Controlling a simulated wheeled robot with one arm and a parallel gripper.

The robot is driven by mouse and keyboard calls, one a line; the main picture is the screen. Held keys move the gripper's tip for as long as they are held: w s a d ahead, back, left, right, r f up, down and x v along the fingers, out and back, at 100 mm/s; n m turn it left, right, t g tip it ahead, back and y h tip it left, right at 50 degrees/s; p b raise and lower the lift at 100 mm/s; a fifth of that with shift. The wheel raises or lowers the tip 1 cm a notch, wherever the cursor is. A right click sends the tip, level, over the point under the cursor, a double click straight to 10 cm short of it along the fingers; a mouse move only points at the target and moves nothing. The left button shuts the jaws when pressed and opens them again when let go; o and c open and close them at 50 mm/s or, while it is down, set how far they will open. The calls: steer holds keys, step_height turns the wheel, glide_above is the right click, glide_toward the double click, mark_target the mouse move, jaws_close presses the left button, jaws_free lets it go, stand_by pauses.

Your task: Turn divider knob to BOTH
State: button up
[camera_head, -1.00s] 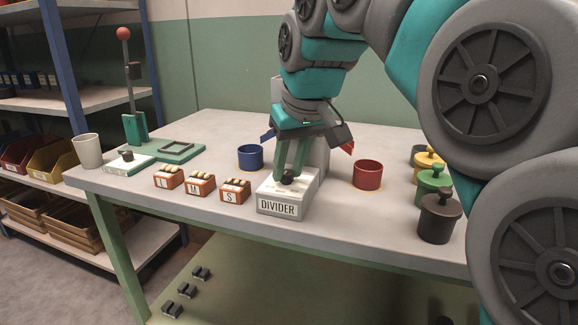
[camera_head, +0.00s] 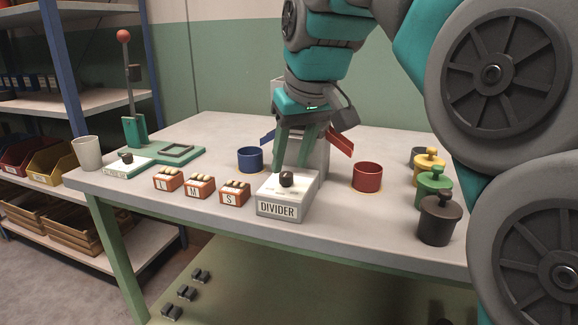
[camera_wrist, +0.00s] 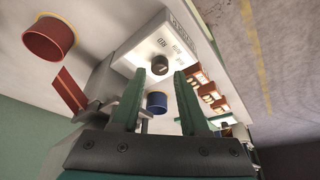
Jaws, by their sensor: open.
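The divider box (camera_head: 279,207) is a pale block labelled DIVIDER near the table's front edge. Its dark round knob (camera_head: 287,179) stands on the top face; it also shows in the wrist view (camera_wrist: 159,64). Small markings sit around the knob, but I cannot read its setting. My gripper (camera_head: 291,168) is open and empty, its two green fingers just behind and above the knob, apart from it. In the wrist view my gripper (camera_wrist: 158,75) has the knob beyond and between the fingertips.
A blue cup (camera_head: 250,160) stands left and a red cup (camera_head: 367,177) right of the box, with coloured chutes behind. Small orange bins (camera_head: 199,187) sit to the left. Lidded pots (camera_head: 438,220) stand at the right. A grey hopper body is behind my gripper.

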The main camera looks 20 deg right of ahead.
steer(key=shift+v, duration=2.5)
